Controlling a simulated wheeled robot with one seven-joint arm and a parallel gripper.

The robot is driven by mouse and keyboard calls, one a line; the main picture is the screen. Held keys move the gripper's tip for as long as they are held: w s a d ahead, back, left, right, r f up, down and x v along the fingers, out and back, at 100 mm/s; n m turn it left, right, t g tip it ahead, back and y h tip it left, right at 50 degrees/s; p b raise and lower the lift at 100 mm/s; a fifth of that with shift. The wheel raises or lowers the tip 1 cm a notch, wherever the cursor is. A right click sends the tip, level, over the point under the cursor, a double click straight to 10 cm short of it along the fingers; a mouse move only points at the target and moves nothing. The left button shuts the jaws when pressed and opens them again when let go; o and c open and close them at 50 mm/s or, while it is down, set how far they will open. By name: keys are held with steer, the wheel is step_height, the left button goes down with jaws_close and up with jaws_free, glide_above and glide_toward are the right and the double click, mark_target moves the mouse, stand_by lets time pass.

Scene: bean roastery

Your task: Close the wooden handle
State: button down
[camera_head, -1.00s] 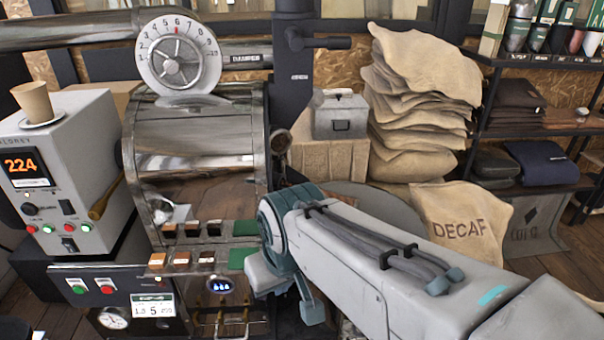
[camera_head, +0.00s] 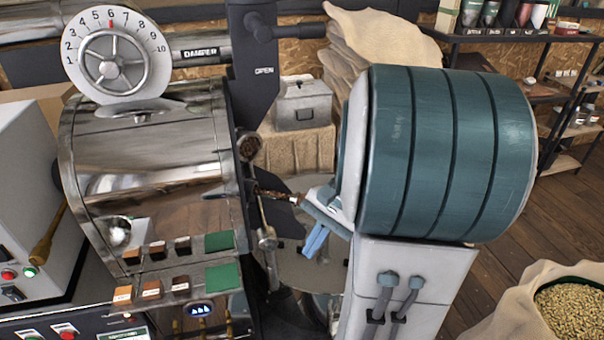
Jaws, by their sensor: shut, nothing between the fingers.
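A tapered wooden handle (camera_head: 47,238) shows at the left, between the white control box and the shiny roaster drum, slanting with its lower end toward the box. My gripper (camera_head: 314,240) is at the picture's middle, right of the roaster front and well apart from this handle. It is partly hidden by my big teal arm joint, and its blue fingers are shut and empty. A dark brown rod-like piece (camera_head: 274,194) sticks out from the roaster front toward my gripper. Whether they touch I cannot tell.
The roaster drum (camera_head: 150,150) carries a damper dial (camera_head: 110,55) on top. A round cooling tray (camera_head: 310,268) lies behind my arm. A grey metal box (camera_head: 303,103) stands on a cloth-covered stand. An open sack of beans (camera_head: 575,310) stands at lower right, with wooden floor beside it.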

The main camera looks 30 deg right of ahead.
steer(key=s+d+f+m+t+y, duration=0.1)
steer(key=s+d+m+t+y, duration=0.2)
steer(key=d+m+t, duration=0.7)
steer(key=s+d+f+m+t+y, duration=0.1)
steer(key=s+d+m+t+y, duration=0.25)
steer(key=d, duration=1.05)
steer(key=m+p, duration=0.2)
steer(key=p, duration=0.2)
glide_toward(299, 199)
steer(key=d+v, duration=0.1)
steer(key=v, duration=0.2)
steer(key=shift+w+a+f+n+h, duration=0.15)
steer(key=shift+f+n+h, duration=0.1)
steer(key=shift+f+h, duration=0.15)
steer(key=x, duration=1.1)
steer(key=shift+p, duration=0.35)
steer(key=shift+r, duration=0.15)
